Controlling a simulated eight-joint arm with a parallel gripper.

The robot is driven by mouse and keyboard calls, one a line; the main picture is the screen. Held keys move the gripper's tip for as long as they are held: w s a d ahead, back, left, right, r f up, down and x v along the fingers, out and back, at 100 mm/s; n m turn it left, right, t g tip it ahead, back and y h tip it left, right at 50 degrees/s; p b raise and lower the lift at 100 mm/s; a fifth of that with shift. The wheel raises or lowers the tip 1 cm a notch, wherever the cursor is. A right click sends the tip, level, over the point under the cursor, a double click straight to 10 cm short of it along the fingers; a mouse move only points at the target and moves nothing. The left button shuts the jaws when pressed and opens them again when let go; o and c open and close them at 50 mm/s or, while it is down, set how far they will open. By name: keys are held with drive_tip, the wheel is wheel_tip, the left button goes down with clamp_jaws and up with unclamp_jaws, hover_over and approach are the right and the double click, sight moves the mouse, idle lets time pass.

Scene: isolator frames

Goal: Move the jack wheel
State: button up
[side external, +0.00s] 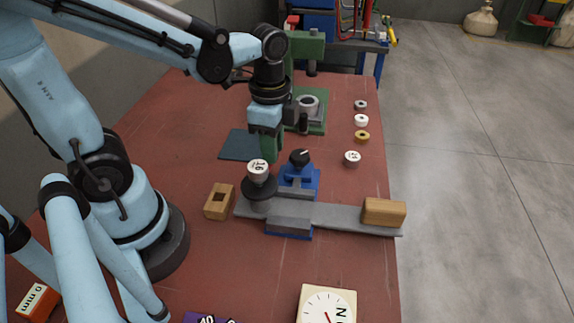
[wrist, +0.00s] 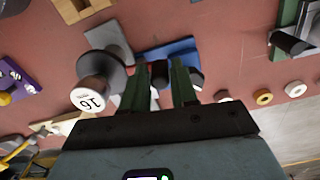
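A blue jack (side external: 298,182) with a black round knob (side external: 300,157) on top, which looks like the jack wheel, stands at the middle of a grey bar (side external: 325,214). The blue jack also shows in the wrist view (wrist: 172,50), partly behind my fingers. My gripper (side external: 268,152) points down just behind and left of the knob. In the wrist view my gripper (wrist: 160,65) has its two green fingers apart, with dark parts of the jack showing between and beside them. I cannot tell whether a finger touches the wheel.
A white-topped weight marked 16 (side external: 258,171) sits on a black disc (side external: 259,187) at the bar's left end, close to my fingers. A wooden block (side external: 384,212) lies on the right end. Several small rings and a green press (side external: 305,50) stand behind.

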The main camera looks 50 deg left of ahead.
clamp_jaws()
drive_tip(key=shift+s+a, duration=0.1)
drive_tip(key=shift+s+a+n, duration=0.4)
drive_tip(key=shift+s+n, duration=0.95)
drive_tip(key=shift+n, duration=1)
drive_tip(key=shift+s+a+n, duration=0.45)
drive_tip(key=shift+s+n, duration=0.9)
drive_tip(key=shift+n, duration=0.95)
drive_tip(key=shift+s+a+n, duration=0.4)
drive_tip(key=shift+s+n, duration=0.95)
drive_tip(key=shift+n, duration=1)
